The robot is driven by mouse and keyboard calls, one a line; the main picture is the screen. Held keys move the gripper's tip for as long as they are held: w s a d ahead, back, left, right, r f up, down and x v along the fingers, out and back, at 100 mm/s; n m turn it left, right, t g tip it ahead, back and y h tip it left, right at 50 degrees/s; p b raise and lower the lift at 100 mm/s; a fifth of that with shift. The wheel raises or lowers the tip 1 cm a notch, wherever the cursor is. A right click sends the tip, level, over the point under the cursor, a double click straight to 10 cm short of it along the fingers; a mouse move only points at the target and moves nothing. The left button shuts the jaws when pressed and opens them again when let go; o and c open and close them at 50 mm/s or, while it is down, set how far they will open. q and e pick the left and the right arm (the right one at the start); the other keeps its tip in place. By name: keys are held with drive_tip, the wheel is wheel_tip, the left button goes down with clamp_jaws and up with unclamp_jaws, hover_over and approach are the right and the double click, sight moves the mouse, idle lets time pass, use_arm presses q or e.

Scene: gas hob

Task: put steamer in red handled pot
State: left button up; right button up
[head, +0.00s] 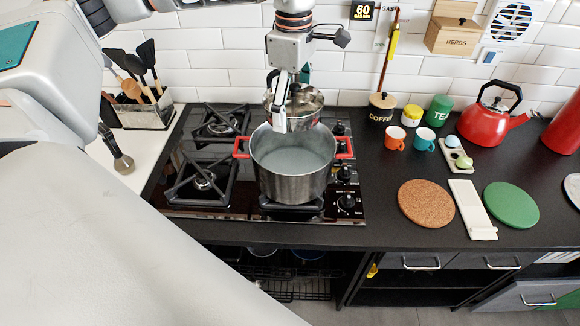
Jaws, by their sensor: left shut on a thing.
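The red handled pot (291,178) stands on the front right burner of the hob, upright and open at the top, with pale grey inside. The steamer (308,102), a shiny metal vessel, shows just behind and above the pot's far rim. My left gripper (280,115) points down over the far side of the pot and is shut on the steamer at its near side. The gripper hides part of the steamer. Whether the steamer's underside touches the pot or hob cannot be told. My right gripper is not in view.
The left burners (204,181) are empty. To the right stand a coffee jar (381,108), small cups (395,138), a red kettle (484,124), a cork mat (426,202) and a green mat (511,205). A utensil holder (144,113) stands at the back left.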

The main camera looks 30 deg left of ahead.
use_arm(q)
wheel_tip(320, 180, down, 18)
idle(0.5)
drive_tip(key=o, duration=1.2)
drive_tip(key=shift+f, duration=0.1)
drive_tip(key=shift+o, duration=0.2)
wheel_tip(320, 180, up, 12)
drive_tip(key=shift+r, duration=0.15)
drive_tip(key=shift+s, duration=0.1)
